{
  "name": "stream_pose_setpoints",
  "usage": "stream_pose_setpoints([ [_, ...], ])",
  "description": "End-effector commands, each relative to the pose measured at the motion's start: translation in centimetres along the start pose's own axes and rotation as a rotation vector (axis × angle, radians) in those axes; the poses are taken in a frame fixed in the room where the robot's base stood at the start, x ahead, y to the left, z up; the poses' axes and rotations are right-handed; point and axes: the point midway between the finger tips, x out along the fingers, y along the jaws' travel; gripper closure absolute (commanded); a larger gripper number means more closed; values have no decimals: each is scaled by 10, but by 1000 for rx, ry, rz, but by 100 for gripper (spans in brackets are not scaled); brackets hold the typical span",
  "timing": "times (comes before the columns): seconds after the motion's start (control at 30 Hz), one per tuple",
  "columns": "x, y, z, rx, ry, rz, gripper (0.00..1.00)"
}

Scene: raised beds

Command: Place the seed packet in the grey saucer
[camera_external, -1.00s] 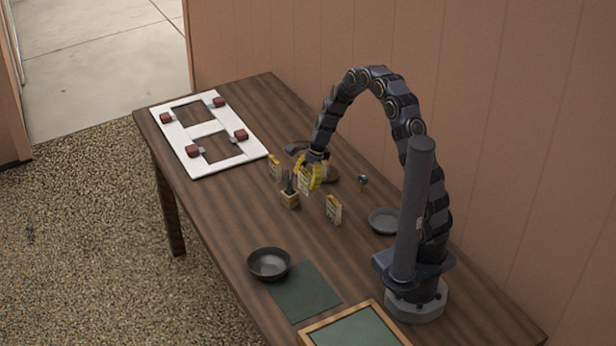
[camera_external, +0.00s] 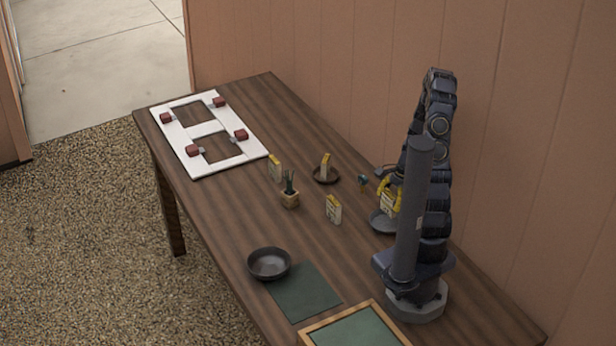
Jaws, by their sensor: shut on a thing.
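My gripper (camera_external: 390,192), with yellow fingers, is shut on a pale and yellow seed packet (camera_external: 388,205). It holds the packet upright over the grey saucer (camera_external: 378,225) at the right of the table. I cannot tell whether the packet's lower edge touches the saucer. My arm hides the right side of the saucer. Other similar packets stand on the table: one (camera_external: 275,168) left of centre and one (camera_external: 333,209) near the middle. Another packet (camera_external: 325,165) stands in a brown saucer (camera_external: 326,178).
A small potted plant (camera_external: 290,195) stands mid-table, and a small blue-topped item (camera_external: 363,181) is close left of my gripper. A dark bowl (camera_external: 269,264), a green mat (camera_external: 303,291) and a framed green board (camera_external: 354,330) lie in front. A white frame (camera_external: 207,130) with red blocks lies far left.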

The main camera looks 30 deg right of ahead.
Motion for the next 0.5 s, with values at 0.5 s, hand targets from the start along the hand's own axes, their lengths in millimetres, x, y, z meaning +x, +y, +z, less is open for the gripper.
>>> stream_pose_setpoints([
  [0.5, 42, 0, -15, -1, 0, 1, 61],
])
